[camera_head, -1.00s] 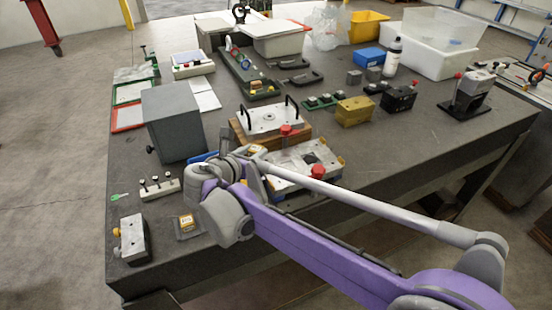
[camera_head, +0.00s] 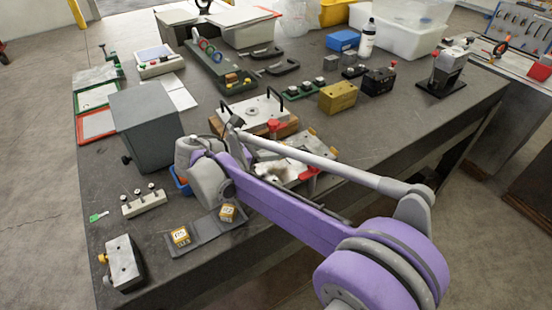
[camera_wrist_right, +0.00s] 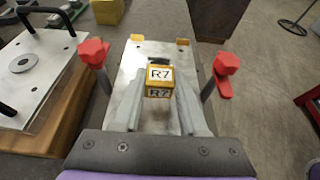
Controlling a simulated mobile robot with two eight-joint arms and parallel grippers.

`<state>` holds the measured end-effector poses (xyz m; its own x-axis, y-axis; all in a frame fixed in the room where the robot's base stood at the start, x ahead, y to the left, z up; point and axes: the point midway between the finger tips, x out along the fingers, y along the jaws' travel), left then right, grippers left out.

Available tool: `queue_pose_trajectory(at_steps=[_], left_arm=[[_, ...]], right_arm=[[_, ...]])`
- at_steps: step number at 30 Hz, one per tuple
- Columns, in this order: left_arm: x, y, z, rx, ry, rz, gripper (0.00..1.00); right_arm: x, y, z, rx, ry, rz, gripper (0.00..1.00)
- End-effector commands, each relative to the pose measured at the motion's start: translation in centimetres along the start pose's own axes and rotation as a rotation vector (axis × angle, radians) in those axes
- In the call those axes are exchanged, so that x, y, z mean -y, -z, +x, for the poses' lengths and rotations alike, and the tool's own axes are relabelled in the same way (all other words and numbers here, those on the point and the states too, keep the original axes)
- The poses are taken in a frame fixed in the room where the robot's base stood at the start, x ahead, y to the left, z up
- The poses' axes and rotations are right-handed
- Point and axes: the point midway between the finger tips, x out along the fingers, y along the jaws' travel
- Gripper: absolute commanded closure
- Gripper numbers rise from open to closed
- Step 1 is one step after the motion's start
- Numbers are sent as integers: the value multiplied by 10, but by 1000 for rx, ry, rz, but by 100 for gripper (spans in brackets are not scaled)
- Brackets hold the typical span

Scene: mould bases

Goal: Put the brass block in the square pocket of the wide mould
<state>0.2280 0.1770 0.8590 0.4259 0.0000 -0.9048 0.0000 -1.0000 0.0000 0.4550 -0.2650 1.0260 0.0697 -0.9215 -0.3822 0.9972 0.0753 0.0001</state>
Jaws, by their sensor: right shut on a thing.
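A brass-yellow block (camera_wrist_right: 159,77) with white R7 labels is held between the fingers of my right gripper (camera_wrist_right: 160,92) in the right wrist view. It is over the pale metal plate of the wide mould (camera_wrist_right: 133,62), with a dark opening just beyond, partly hidden by the block. I cannot tell whether the block touches the plate. In the head view the wide mould (camera_head: 324,153) is partly hidden behind my right arm, and the held block and fingertips cannot be made out. My left gripper is not in view.
Red clamp knobs (camera_wrist_right: 94,52) (camera_wrist_right: 227,63) stand on both sides of the plate. A handled plate on a wooden base (camera_head: 256,110) is behind the mould. Two other yellow labelled blocks (camera_head: 180,236) (camera_head: 227,212) sit on a dark tray. A grey box (camera_head: 150,125) stands left.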

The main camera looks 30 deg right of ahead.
Motion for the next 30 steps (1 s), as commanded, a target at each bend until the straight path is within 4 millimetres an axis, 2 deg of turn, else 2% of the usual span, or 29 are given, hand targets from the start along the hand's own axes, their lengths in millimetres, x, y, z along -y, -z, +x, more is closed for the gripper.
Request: queue_pose_trajectory(at_steps=[7,17,18,21,23,30], left_arm=[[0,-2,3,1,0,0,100],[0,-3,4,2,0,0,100],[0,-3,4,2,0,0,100],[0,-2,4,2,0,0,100],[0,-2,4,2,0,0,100],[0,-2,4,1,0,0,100]], right_arm=[[0,29,12,1,0,-1,100],[0,32,14,1,-1,-1,100],[0,33,14,0,-1,-1,55],[0,32,13,0,-1,-1,37],[0,32,13,0,-1,-1,28],[0,32,13,0,-1,-1,28]])
